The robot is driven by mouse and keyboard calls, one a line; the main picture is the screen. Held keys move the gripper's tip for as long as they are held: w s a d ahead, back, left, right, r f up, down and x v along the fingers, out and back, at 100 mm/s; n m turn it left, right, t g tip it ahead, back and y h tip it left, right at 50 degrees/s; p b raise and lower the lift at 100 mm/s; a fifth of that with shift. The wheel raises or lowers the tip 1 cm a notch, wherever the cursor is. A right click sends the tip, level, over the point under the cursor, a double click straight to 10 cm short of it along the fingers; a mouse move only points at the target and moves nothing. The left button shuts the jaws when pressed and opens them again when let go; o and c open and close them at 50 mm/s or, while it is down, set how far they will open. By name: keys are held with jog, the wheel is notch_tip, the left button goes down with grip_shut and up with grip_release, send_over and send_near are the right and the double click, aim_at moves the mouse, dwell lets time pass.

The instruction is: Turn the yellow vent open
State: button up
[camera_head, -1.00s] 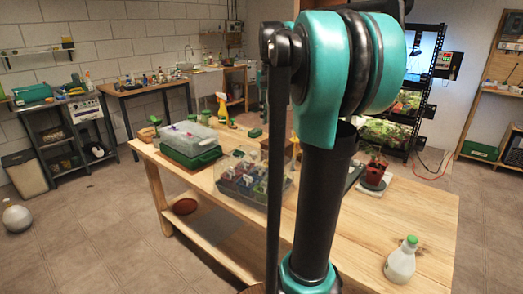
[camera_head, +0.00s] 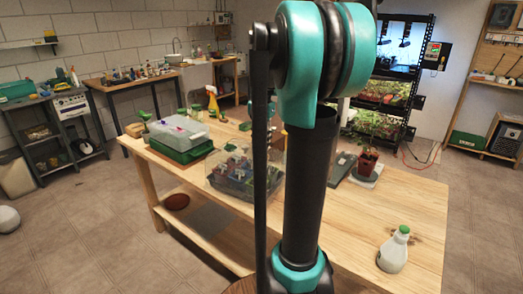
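No yellow vent can be made out in this view. A seed tray with a pale clear lid and green base (camera_head: 183,152) stands at the table's left end, with small pink and blue parts on its lid. A second clear-lidded tray (camera_head: 232,185) with several seedling pots inside stands to its right, partly hidden behind my arm. Any vent on these lids is too small to tell or hidden. My teal and black arm rises through the middle of the view. My gripper is not in view.
The wooden table (camera_head: 345,230) has bare room at its front right. A white bottle with a green cap (camera_head: 393,250) stands there. A potted plant (camera_head: 367,162) is behind it, and a yellow-topped spray bottle (camera_head: 212,101) stands at the back.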

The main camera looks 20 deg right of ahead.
aim_at(262, 155)
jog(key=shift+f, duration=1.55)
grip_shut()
